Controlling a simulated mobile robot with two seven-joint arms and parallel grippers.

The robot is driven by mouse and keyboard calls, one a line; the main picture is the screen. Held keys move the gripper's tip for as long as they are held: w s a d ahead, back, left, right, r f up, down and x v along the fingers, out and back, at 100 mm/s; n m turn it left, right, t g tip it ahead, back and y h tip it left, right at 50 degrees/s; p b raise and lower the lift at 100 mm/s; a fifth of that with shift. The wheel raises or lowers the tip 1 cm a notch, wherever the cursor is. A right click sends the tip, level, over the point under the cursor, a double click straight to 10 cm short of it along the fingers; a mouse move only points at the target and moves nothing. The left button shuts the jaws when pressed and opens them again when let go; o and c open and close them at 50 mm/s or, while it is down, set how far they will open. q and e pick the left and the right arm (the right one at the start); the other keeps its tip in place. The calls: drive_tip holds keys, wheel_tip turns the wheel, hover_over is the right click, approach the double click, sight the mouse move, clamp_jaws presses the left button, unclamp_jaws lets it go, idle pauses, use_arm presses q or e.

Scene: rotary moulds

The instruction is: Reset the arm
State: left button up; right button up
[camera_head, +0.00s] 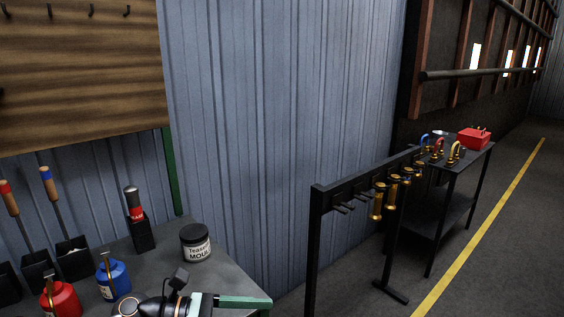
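I see neither of my grippers clearly in the head view. A black and silver device (160,306) with a small dark block on top is cut off by the bottom edge, over the workbench. I cannot tell whether it is a tool or part of my arm. No fingertips show on it.
The grey workbench (228,274) holds a black jar (195,243), a red bottle (60,300), a blue bottle (113,278) and several black holders with tools. A black rack (318,235) with gold parts and a black side table (448,170) with a red box (473,139) stand right.

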use_arm(q)
drive_tip(key=s+a+f+m+t+y, duration=0.2)
drive_tip(key=a+f+m+t+y, duration=0.1)
drive_tip(key=f+m, duration=0.4)
drive_tip(key=s+a+f+m+t+y, duration=0.3)
drive_tip(key=f+m, duration=0.4)
drive_tip(key=m, duration=0.6)
drive_tip(key=s+a+f+m+t+y, duration=0.2)
drive_tip(key=a+f+m+t+y, duration=0.2)
drive_tip(key=f+m, duration=0.4)
drive_tip(key=shift+s+a+m+t+y, duration=0.15)
drive_tip(key=shift+a+m+t+y, duration=0.25)
drive_tip(key=shift+m+t+y, duration=0.6)
drive_tip(key=s+f+n+g, duration=0.1)
drive_tip(key=s+f+n, duration=0.1)
drive_tip(key=s, duration=0.1)
drive_tip(key=s+a+f+n+g+y, duration=0.1)
drive_tip(key=s+f+n+g, duration=0.1)
drive_tip(key=s+f, duration=0.1)
drive_tip(key=s+f+n+g, duration=0.2)
drive_tip(key=s+f, duration=0.1)
drive_tip(key=s, duration=0.1)
drive_tip(key=shift+s+a+f+n+y, duration=0.1)
drive_tip(key=shift+s+a+n+y, duration=0.2)
drive_tip(key=shift+a+y, duration=0.1)
drive_tip(key=shift+c, duration=0.3)
